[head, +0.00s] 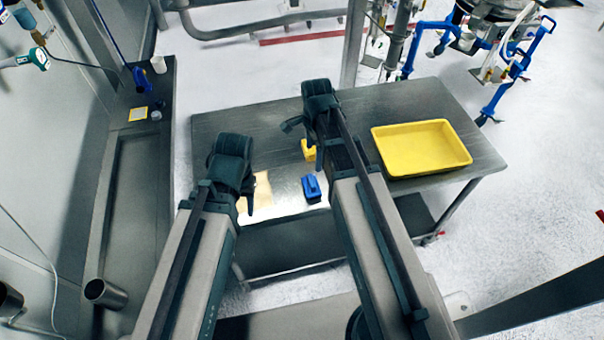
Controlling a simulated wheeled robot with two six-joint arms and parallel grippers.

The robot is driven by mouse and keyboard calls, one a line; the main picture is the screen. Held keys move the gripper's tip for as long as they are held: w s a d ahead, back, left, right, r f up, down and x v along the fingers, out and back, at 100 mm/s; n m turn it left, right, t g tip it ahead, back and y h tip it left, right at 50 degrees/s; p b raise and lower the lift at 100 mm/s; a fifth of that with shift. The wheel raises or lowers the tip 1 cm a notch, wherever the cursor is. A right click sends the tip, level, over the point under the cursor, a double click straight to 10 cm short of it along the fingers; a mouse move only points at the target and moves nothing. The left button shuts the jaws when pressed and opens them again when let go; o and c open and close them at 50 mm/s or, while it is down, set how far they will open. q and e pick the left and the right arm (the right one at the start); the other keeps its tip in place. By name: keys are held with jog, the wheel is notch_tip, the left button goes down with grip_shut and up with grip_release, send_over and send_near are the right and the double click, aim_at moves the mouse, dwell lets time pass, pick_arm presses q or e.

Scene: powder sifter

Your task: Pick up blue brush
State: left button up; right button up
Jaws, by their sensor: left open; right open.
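The blue brush (312,188) lies on the metal table (215,125), near its front edge and between my two arms. It looks like a small blue block with a raised top. My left gripper (246,196) is over the table to the left of the brush, apart from it. My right gripper (295,124) is farther back, beyond the brush and above the table. Both grippers are open and hold nothing that I can see. Their fingers are small and partly hidden by my arms.
A yellow object (309,150) sits behind the brush, partly hidden by my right arm. A yellow tray (425,172) stands on the table's right side. A tan sheet (262,190) lies left of the brush. A counter (130,180) runs along the left wall.

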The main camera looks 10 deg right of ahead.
jog(key=b, duration=0.9)
send_over(312, 180)
notch_tip(312, 180, down, 9)
jog(key=shift+d+r, duration=0.1)
jog(key=shift+r, duration=0.05)
notch_tip(312, 180, down, 5)
jog(key=b, duration=0.5)
